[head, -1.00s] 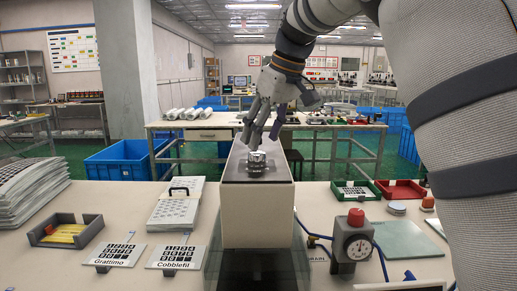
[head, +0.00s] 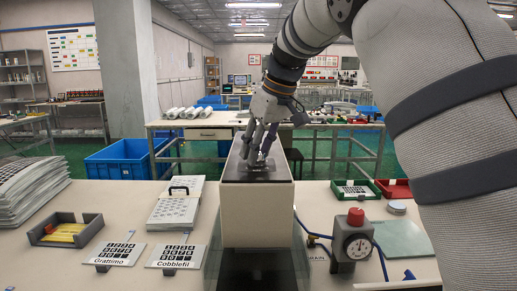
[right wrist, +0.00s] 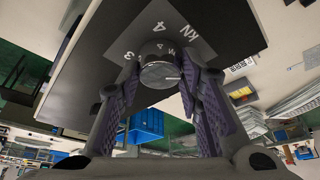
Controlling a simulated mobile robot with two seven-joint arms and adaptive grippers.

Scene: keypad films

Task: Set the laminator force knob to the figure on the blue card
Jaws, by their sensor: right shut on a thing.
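The laminator (head: 255,215) is a pale box with a dark top, standing at the middle of the table. Its force knob (right wrist: 160,70) is a round silver knob with a pale line on its face. It sits on a grey dial plate (right wrist: 187,37) marked with 3, 4 and kN. My right gripper (head: 258,160) points down at the laminator top, its fingers shut on the sides of the knob. In the head view the fingers mostly hide the knob. I cannot make out a blue card. My left gripper is out of view.
A grey tray (head: 65,230) and a stack of sheets (head: 32,190) are farther left. A gauge with a red top (head: 355,240) stands at the right, near green (head: 355,190) and red trays.

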